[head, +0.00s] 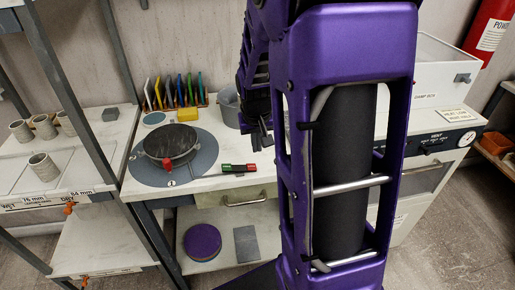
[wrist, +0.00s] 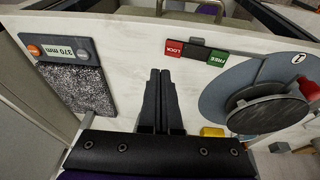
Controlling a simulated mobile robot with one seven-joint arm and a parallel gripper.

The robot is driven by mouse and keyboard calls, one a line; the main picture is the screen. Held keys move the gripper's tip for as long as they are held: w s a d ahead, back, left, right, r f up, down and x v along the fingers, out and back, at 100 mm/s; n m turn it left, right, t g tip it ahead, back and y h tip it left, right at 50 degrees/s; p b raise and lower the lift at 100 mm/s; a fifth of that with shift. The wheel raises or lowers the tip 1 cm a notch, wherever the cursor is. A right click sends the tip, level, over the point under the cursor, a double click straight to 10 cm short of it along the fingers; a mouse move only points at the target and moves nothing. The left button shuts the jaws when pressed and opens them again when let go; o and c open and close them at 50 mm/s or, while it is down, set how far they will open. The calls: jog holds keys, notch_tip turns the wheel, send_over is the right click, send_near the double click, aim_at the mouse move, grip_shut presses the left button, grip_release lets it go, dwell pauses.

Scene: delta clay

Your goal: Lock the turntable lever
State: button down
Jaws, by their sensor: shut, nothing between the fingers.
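The turntable, a dark round disc (head: 170,141) on a blue-grey round base (head: 146,172), stands on the white bench; its disc also shows at the right of the wrist view (wrist: 268,114). A red knob (head: 168,163) sits at its edge and shows in the wrist view (wrist: 309,88). A dark bar with a red LOCK end (wrist: 174,48) and a green FREE end (wrist: 217,57) lies beside the base. I cannot tell the lever's exact position. My gripper (wrist: 160,72) is shut and empty, its tips pointing toward the bench just short of the LOCK end; it also shows in the head view (head: 262,142).
A yellow block (head: 187,114) and a rack of coloured plates (head: 176,90) stand behind the turntable. A grey pot (head: 229,108) is near my gripper. Shelves with several cups (head: 43,164) are left. A speckled pad (wrist: 78,88) is left in the wrist view.

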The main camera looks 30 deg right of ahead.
jog(key=s+d+r, duration=0.2)
jog(key=s+r, duration=0.1)
jog(key=r, duration=0.6)
jog(key=shift+s+r, duration=0.25)
jog(key=shift+s, duration=0.05)
